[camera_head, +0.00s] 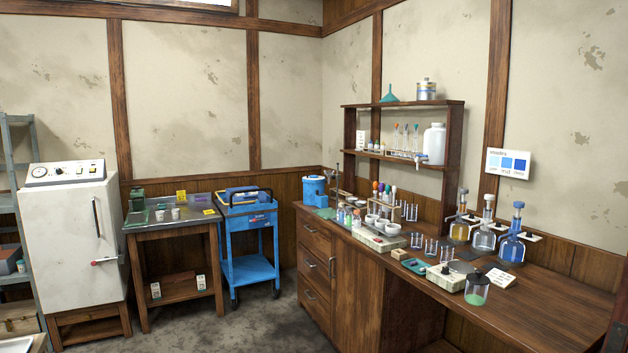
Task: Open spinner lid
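A small blue machine (315,191) stands at the far left end of the long wooden bench, against the wall. It looks most like the spinner, but it is too small in view to be sure. I cannot make out its lid clearly or tell whether it is open or shut. Neither of my grippers is in view, and nothing is seen touching the machine.
The wooden bench (540,292) holds racks, cups, beakers and several flasks (510,240); its front right is clear. A shelf (452,150) stands behind. A blue cart (248,240), a small table (172,222) and a white cabinet (72,245) stand left. Grey floor (225,325) is open.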

